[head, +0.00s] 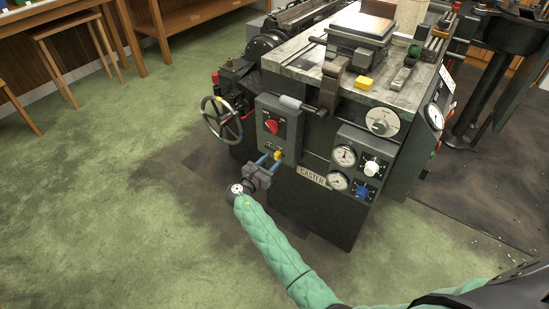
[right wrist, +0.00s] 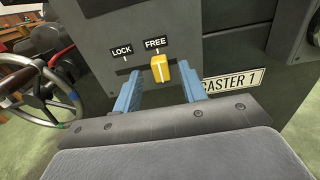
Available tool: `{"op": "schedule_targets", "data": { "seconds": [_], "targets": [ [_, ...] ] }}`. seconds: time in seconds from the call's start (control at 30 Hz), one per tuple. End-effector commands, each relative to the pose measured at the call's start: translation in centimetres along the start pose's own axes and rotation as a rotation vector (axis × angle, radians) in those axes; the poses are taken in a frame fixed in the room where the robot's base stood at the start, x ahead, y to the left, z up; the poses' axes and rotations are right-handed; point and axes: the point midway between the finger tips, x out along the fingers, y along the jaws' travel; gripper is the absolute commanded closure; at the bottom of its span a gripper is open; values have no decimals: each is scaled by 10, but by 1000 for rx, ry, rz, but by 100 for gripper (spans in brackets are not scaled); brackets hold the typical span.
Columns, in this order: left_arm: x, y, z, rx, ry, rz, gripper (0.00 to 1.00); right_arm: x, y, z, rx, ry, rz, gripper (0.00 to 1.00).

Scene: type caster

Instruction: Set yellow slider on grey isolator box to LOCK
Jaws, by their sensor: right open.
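The grey isolator box (head: 292,128) is on the front of the caster machine, with a red knob on it. Its yellow slider (right wrist: 160,68) stands under the FREE label (right wrist: 156,44), at the right of a short dark slot. The LOCK label (right wrist: 121,51) is to the left. The slider also shows small in the head view (head: 278,155). My right gripper (head: 270,160) is at the slider, with its blue fingers open on either side of it. In the right wrist view, a gap shows left of the slider; the right finger is close to it. My left gripper is out of view.
A handwheel (head: 221,119) stands left of the box. Gauges (head: 343,156) and knobs are on a panel to the right. The CASTER 1 plate (right wrist: 232,83) is right of the slider. Green floor (head: 130,220) is clear at the left.

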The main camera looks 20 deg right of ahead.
Motion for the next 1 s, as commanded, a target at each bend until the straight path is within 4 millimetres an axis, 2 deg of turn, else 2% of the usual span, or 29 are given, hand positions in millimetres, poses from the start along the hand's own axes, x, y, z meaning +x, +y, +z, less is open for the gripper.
{"op": "schedule_targets", "data": {
  "seconds": [0.1, 0.2, 0.47, 0.5, 0.7, 0.9, 1.0],
  "targets": [
    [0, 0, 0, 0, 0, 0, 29, 16, 1, 1, 1, -2, 0, 58],
    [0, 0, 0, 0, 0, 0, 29, 24, 0, 0, 0, -1, -1, 58],
    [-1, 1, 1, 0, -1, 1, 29, 28, 0, 0, 1, 0, 0, 58],
    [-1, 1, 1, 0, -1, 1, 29, 28, 0, 0, 1, 0, 0, 60],
    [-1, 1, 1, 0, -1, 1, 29, 27, 0, 0, 1, 0, 0, 99],
    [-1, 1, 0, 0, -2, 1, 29, 27, 1, 0, 1, 0, 0, 100],
    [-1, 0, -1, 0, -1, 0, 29, 27, 11, 2, 2, 0, 1, 100]
  ]
}}
